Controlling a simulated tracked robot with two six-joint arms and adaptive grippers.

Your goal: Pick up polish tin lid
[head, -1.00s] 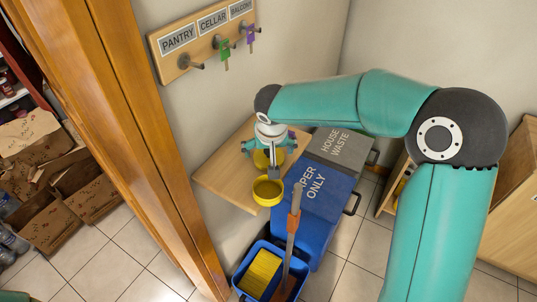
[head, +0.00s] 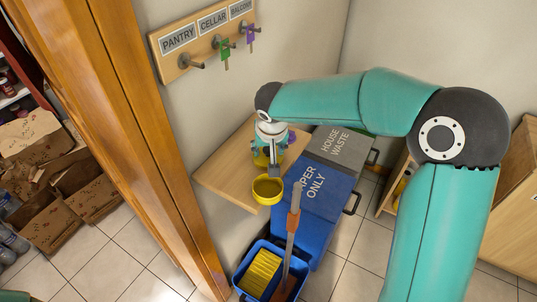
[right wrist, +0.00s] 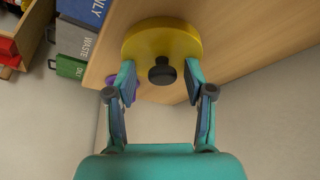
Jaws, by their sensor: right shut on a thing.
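The polish tin lid, a yellow disc with a black knob (right wrist: 162,72), fills the upper middle of the right wrist view. In the head view the lid (head: 262,159) shows partly, under my right gripper (head: 269,150). My right gripper (right wrist: 159,75) is shut on the lid, with one finger on each side of its rim. The open yellow tin (head: 268,190) stands on the wooden shelf in front of the gripper, apart from the lid. My left gripper is not in view.
The wooden shelf (head: 215,172) is fixed along the wall. Below and right stand a blue paper bin (head: 325,178) and a grey house-waste bin (head: 343,145). A key board (head: 205,42) hangs above.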

